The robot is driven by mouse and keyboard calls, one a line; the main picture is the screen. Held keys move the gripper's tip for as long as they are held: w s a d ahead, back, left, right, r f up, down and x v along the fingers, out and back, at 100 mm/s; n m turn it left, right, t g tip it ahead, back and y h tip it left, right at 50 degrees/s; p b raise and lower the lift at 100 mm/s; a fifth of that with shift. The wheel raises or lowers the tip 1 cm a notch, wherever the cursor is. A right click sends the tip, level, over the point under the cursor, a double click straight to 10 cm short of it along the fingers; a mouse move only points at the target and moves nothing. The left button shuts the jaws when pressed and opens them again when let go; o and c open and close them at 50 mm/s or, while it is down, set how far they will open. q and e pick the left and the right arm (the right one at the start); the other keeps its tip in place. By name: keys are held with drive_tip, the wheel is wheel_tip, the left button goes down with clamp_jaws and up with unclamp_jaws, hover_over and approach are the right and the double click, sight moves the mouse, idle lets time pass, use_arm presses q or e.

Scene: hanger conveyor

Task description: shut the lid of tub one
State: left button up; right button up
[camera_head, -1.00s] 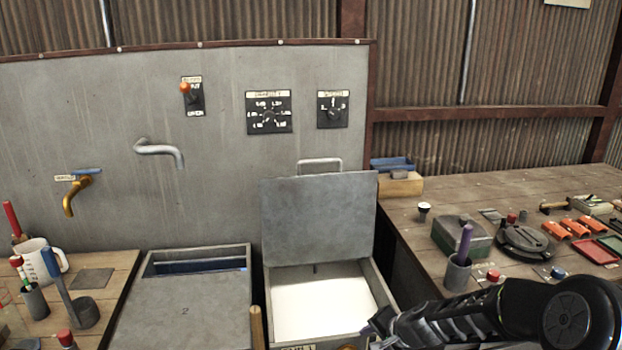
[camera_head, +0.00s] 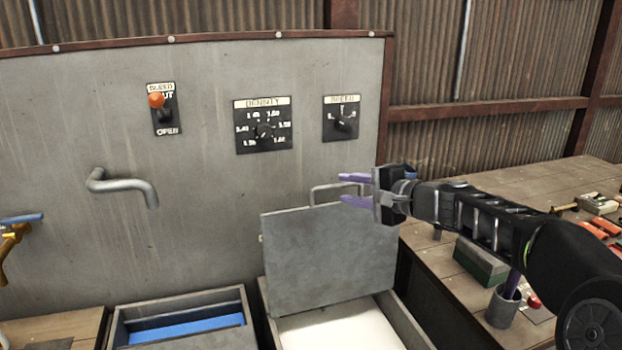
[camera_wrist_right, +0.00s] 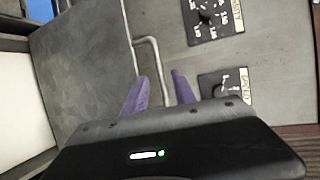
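The grey metal lid (camera_head: 325,255) of tub one stands raised at the back of the tub. A bent-rod handle (camera_head: 318,187) is at its upper edge. Tub one (camera_head: 405,325) is open below it and shows a white content. My right gripper (camera_head: 352,189) is open, its two purple fingers pointing left just right of the handle. In the right wrist view the lid (camera_wrist_right: 85,65) is at left, and the handle rod (camera_wrist_right: 153,55) runs down between the fingertips (camera_wrist_right: 160,85); contact cannot be told.
The grey panel (camera_head: 220,190) with dials stands close behind the lid. A pipe spout (camera_head: 125,185) sticks out at left. A second tub (camera_head: 240,300) with blue inside is left of tub one. A wooden bench (camera_head: 440,285) with a green box (camera_head: 480,262) is at right.

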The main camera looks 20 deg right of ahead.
sight(334, 187)
drive_tip(key=shift+s, duration=0.15)
drive_tip(key=p+x, duration=0.2)
drive_tip(key=x, duration=0.6)
drive_tip(key=shift+r, duration=0.1)
drive_tip(key=shift+c, duration=0.2)
clamp_jaws()
idle(1.3)
